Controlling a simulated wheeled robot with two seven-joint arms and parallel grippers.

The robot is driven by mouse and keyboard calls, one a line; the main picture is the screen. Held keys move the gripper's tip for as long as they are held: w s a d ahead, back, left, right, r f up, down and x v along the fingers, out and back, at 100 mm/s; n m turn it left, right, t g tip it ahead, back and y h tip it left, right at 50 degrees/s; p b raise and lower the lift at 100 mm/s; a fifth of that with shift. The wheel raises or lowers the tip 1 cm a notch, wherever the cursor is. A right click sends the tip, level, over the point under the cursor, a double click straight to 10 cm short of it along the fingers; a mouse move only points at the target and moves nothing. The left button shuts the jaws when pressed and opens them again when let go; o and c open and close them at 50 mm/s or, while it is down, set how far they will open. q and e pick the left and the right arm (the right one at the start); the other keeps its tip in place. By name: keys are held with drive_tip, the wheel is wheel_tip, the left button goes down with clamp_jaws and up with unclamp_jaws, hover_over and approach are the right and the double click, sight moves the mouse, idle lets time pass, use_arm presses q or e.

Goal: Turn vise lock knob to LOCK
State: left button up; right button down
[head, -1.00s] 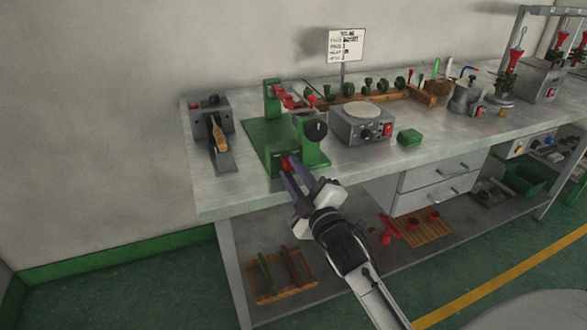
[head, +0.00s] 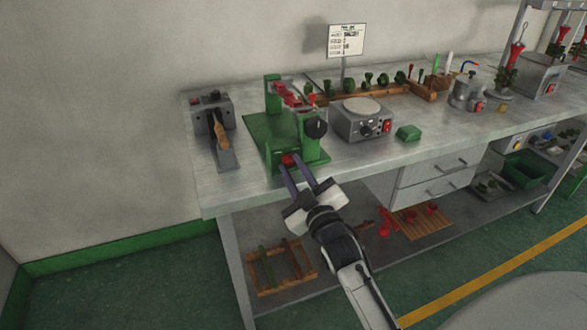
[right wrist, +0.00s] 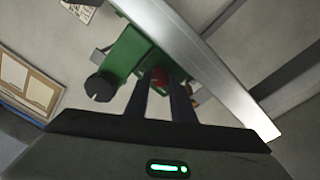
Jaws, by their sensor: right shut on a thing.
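The green vise (head: 262,132) stands near the front left of the bench. Its red knob, the vise lock knob (head: 289,160), is low on the front face. My right gripper (head: 291,168) reaches up from below and is shut on this red knob. In the right wrist view the red knob (right wrist: 160,82) shows between the two dark fingers (right wrist: 160,88). A black round knob (head: 316,128) sits higher on the vise's right side, clear of the fingers. Any lock marking is too small to read. My left gripper is not in view.
A grey device with a wooden handle (head: 222,137) stands left of the vise. A grey hot plate unit (head: 362,124) and a green block (head: 408,132) stand to its right. The bench's front edge (head: 245,197) lies just under my right gripper. A sign (head: 347,40) stands behind.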

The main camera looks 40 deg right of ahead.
drive_tip(key=c, duration=1.5)
unclamp_jaws()
drive_tip(key=shift+r, duration=0.45)
wheel_tip(320, 180, up, 9)
drive_tip(key=shift+r+p, duration=0.1)
drive_tip(key=shift+p, duration=0.65)
